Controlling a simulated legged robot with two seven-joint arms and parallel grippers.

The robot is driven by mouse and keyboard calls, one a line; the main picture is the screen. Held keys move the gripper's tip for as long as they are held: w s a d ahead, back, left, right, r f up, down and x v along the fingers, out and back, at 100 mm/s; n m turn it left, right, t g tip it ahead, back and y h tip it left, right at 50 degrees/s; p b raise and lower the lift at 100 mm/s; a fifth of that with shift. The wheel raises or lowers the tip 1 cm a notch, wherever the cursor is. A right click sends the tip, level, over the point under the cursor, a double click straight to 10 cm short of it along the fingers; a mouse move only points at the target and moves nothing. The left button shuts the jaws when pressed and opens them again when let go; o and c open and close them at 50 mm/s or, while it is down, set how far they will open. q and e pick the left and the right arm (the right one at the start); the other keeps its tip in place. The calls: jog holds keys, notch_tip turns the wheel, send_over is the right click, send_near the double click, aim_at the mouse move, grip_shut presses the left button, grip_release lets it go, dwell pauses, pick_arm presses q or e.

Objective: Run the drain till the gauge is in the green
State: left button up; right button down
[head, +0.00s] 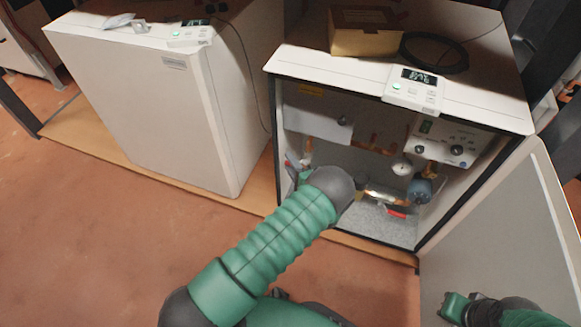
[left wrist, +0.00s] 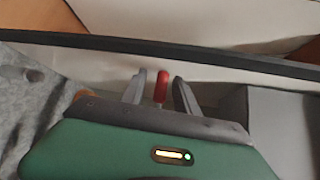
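The heat pump cabinet (head: 345,75) stands open, with copper pipes inside. A round white gauge (head: 402,166) sits on the pipework; its needle and coloured zone are too small to read. My left gripper (head: 294,170) reaches into the cabinet at its left side, partly hidden by my own arm. In the left wrist view, a red lever (left wrist: 161,87) stands between the two fingers of my left gripper (left wrist: 159,88). The fingers are open, with a gap on each side of the lever. My right gripper (head: 450,304) is low at the right; its fingers are not clear.
Another red handle (head: 397,212) lies near the cabinet floor by a blue part (head: 420,190). The removed or open panel (head: 500,220) stands at the right. A control unit (head: 415,88) and a cardboard box (head: 365,32) are on top. A closed white unit (head: 150,100) stands left.

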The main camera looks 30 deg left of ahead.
pick_arm(q)
jog(key=shift+w+a, duration=0.1)
jog(key=shift+a, duration=0.05)
grip_shut()
dwell(0.4)
